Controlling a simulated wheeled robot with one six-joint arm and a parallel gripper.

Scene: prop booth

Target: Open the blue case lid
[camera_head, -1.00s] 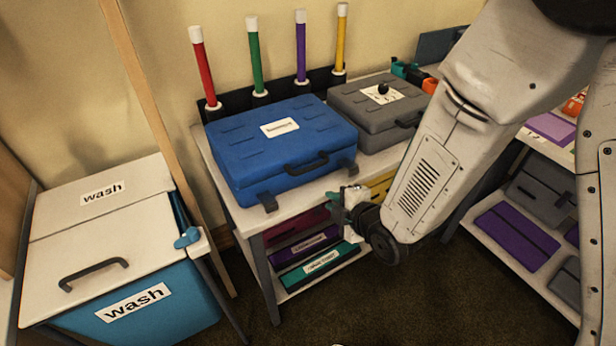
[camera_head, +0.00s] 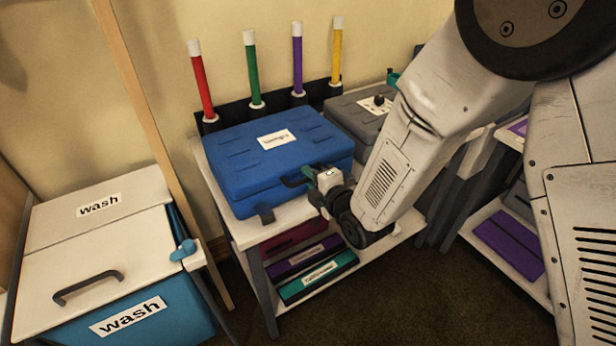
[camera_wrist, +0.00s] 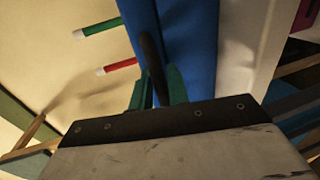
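The blue case (camera_head: 270,165) sits shut on the white table top, with a white label on its lid. Its dark handle (camera_head: 293,182) is on the front side, facing my gripper. My gripper (camera_head: 308,177) is at the handle, in front of the case. In the wrist view the dark handle (camera_wrist: 153,66) lies between the two green fingers of my gripper (camera_wrist: 158,90), which are apart. Whether either finger touches the handle is hard to tell. A dark latch (camera_head: 264,213) shows at the case's front left; my gripper and arm hide the front right.
A grey case (camera_head: 350,112) stands right of the blue one, partly behind my arm. Several coloured sticks (camera_head: 254,70) stand in a rack behind. A wash bin (camera_head: 110,255) is at left. Cases lie on the shelf below, including a teal one (camera_head: 315,278).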

